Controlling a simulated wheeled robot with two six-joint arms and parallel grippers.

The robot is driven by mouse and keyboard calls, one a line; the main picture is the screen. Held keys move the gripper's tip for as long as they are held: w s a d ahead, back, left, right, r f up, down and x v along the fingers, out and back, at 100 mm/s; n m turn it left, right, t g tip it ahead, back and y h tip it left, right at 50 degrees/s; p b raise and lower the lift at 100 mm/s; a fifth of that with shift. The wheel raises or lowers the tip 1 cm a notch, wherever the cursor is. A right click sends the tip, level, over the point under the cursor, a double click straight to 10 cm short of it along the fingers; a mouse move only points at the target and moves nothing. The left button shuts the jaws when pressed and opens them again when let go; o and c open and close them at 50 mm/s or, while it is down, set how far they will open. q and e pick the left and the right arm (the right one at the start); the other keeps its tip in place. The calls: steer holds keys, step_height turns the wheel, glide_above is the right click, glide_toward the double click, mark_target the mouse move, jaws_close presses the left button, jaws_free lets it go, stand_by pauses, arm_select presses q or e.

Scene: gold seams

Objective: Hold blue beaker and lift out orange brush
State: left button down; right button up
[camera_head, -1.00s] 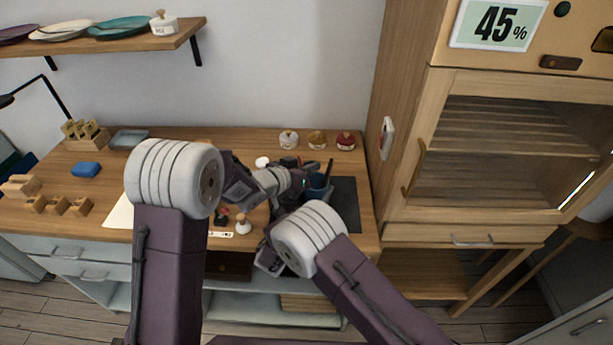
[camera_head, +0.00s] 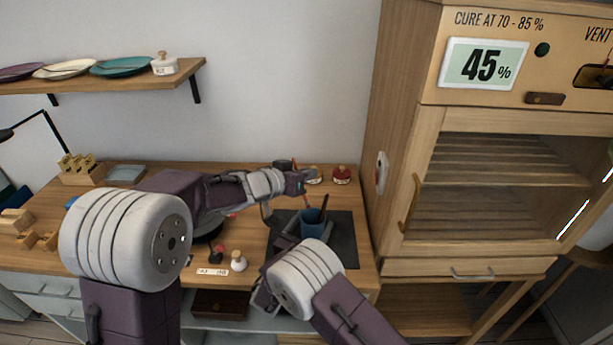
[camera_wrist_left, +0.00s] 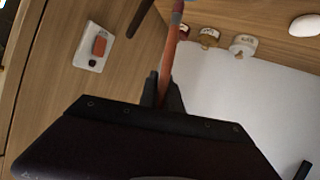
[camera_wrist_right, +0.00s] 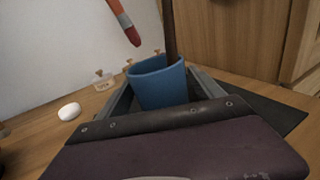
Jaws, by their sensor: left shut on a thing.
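My left gripper (camera_head: 303,182) is shut on the orange brush (camera_wrist_left: 171,55) and holds it up above the bench. In the right wrist view the brush (camera_wrist_right: 124,22) hangs with its reddish tip down, above and left of the blue beaker (camera_wrist_right: 160,86), clear of its rim. The beaker also shows in the head view (camera_head: 311,226), upright over the dark mat. My right gripper (camera_wrist_right: 165,95) has one finger along each side of the beaker and appears shut on it. A dark brown stick (camera_wrist_right: 170,35) stands in the beaker.
The dark mat (camera_head: 342,245) lies under the beaker. Small lidded jars, including a red one (camera_head: 341,175), stand at the back. A white-knobbed item (camera_head: 238,261) is near the front edge. The wooden cabinet (camera_head: 398,150) rises at the right.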

stand_by(0.3)
